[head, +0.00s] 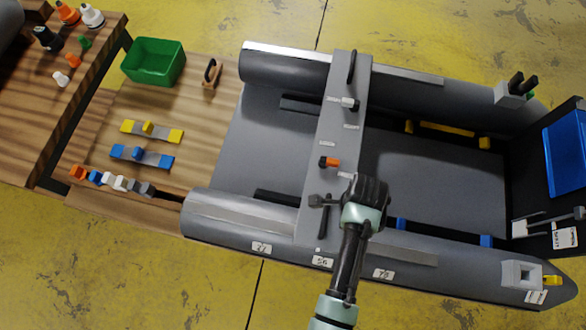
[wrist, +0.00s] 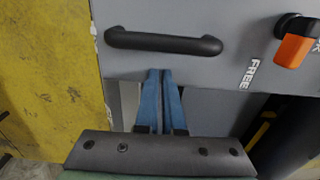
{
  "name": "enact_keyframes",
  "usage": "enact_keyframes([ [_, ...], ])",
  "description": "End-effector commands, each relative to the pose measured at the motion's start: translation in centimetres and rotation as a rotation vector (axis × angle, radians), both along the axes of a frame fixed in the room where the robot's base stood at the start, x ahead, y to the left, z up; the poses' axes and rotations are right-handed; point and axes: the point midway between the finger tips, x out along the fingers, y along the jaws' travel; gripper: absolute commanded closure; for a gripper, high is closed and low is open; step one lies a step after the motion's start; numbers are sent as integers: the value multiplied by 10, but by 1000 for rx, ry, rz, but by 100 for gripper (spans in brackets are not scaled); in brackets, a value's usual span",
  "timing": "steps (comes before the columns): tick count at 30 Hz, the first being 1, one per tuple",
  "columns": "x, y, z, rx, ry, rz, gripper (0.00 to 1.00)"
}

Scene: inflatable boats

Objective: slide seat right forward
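The seat (head: 338,130) is a grey board lying across both tubes of the inflatable boat. It has a black bar handle near each end: the far one (head: 351,67) and the near one (head: 323,222). In the wrist view a black handle (wrist: 163,42) runs level on the grey board. My gripper (wrist: 162,74) has blue fingers, side by side with nothing seen between them. Their tips are just below the handle in the picture, apart from it. An orange knob (head: 330,162) sits on the board, also in the wrist view (wrist: 292,48), near lettering "FREE". A grey knob (head: 348,103) is farther up.
The boat's near tube (head: 225,215) bears number labels. A yellow bar (head: 447,128) lies inside the far side, and blue blocks (head: 487,240) inside the near side. A wooden table with a green bin (head: 153,62) stands at the left. The floor right of the seat is mostly clear.

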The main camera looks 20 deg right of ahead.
Motion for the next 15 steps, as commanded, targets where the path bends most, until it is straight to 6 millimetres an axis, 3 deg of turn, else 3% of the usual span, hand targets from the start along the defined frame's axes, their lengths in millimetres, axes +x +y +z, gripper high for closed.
enact_keyframes([
  [15,25,42,1,3,1,4,95],
])
